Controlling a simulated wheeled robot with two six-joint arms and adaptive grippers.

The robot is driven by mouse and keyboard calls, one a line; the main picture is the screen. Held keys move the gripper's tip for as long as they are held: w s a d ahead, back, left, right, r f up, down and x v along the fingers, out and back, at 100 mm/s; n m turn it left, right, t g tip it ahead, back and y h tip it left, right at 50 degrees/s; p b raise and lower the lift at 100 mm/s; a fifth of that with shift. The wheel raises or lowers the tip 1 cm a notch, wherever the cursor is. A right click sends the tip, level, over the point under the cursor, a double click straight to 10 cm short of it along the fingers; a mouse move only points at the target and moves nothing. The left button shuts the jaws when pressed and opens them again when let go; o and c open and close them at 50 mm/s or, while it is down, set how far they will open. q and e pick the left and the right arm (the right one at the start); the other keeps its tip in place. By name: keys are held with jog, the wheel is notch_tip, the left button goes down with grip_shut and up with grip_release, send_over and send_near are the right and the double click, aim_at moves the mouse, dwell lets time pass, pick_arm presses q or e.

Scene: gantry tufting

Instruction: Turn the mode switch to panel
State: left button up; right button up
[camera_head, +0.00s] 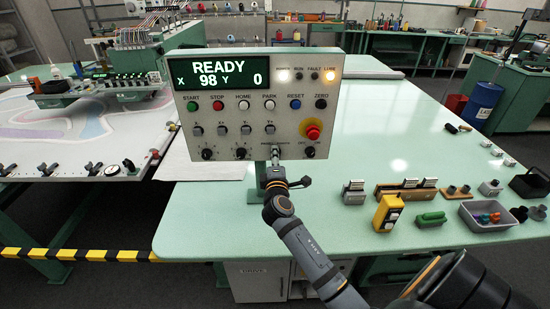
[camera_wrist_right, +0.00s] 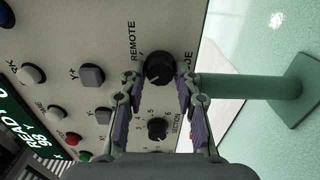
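The control panel (camera_head: 262,100) stands upright on a post, its display reading READY, X 98, Y 0. In the right wrist view the mode switch is a round black knob (camera_wrist_right: 159,68) beside the word REMOTE; its other label is partly covered. A pale mark shows on the knob, but I cannot tell its exact direction. My right gripper (camera_head: 275,154) is at the panel's lower edge and hides this knob in the head view. In the right wrist view its fingers (camera_wrist_right: 160,84) are spread on both sides of the knob, with gaps visible. My left gripper is not in view.
A black SECTION knob (camera_wrist_right: 157,129) sits close by. Push buttons, a red emergency stop (camera_head: 312,131) and further knobs share the panel. The green table (camera_head: 400,120) is mostly clear; a yellow box (camera_head: 388,212) and a grey tray (camera_head: 489,217) stand at right.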

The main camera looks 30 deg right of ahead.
jog(key=o, duration=0.4)
jog(key=v, duration=0.7)
jog(key=shift+s+a, duration=0.1)
jog(key=shift+s, duration=0.15)
jog(key=shift+s+f, duration=0.1)
